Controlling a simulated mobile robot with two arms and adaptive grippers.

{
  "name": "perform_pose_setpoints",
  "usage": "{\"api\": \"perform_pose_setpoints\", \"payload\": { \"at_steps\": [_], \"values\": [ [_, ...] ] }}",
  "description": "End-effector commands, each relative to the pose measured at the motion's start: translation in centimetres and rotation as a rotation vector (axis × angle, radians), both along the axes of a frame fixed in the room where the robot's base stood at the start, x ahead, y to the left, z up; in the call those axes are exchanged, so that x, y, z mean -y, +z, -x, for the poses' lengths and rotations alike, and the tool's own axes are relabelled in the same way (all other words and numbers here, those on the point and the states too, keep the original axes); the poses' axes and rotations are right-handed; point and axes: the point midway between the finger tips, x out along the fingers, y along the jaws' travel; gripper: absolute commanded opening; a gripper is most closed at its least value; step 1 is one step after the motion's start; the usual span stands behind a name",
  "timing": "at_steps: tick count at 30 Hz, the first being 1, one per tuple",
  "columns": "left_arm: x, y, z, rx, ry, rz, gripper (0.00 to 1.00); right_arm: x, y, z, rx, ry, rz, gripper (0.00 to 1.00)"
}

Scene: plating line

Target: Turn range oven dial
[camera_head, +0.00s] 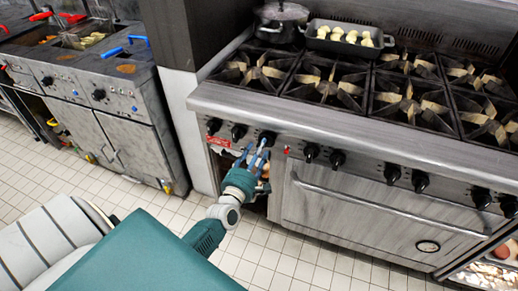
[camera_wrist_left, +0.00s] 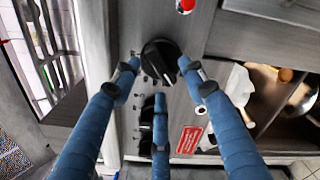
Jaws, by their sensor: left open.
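The range's front panel carries a row of black dials. One black dial (camera_head: 267,137), left of a small red light, is directly in front of my left gripper (camera_head: 258,153). In the left wrist view this dial (camera_wrist_left: 160,57) sits between the spread blue fingertips of the gripper (camera_wrist_left: 159,75), with a white mark on its face. The fingers are open around it; whether any touches it I cannot tell. Other dials (camera_head: 238,131) lie to its left and more (camera_head: 338,159) to its right. My right gripper is not in view.
The oven door (camera_head: 350,210) with its long handle is shut below the panel. A pot (camera_head: 281,22) and a tray of pale food (camera_head: 350,38) stand on the range. Fryers (camera_head: 100,85) stand at left. The tiled floor between is clear.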

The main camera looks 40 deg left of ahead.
Motion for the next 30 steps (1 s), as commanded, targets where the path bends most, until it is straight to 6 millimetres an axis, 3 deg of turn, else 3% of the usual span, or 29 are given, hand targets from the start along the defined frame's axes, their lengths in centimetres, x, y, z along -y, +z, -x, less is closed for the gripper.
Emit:
{"api": "perform_pose_setpoints", "payload": {
  "at_steps": [4,12,18,30],
  "values": [
    [-0.2,0.0,-0.8,-0.001,-0.001,0.000,0.43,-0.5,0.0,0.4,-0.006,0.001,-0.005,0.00],
    [-0.2,0.0,-0.8,-0.001,-0.001,-0.001,0.41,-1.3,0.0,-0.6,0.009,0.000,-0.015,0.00],
    [-0.2,0.0,-0.8,-0.001,-0.001,-0.001,0.01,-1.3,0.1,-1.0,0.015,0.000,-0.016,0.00],
    [-0.1,0.0,-0.8,-0.013,-0.001,-0.048,0.00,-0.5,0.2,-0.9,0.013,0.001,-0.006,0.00]
  ]
}}
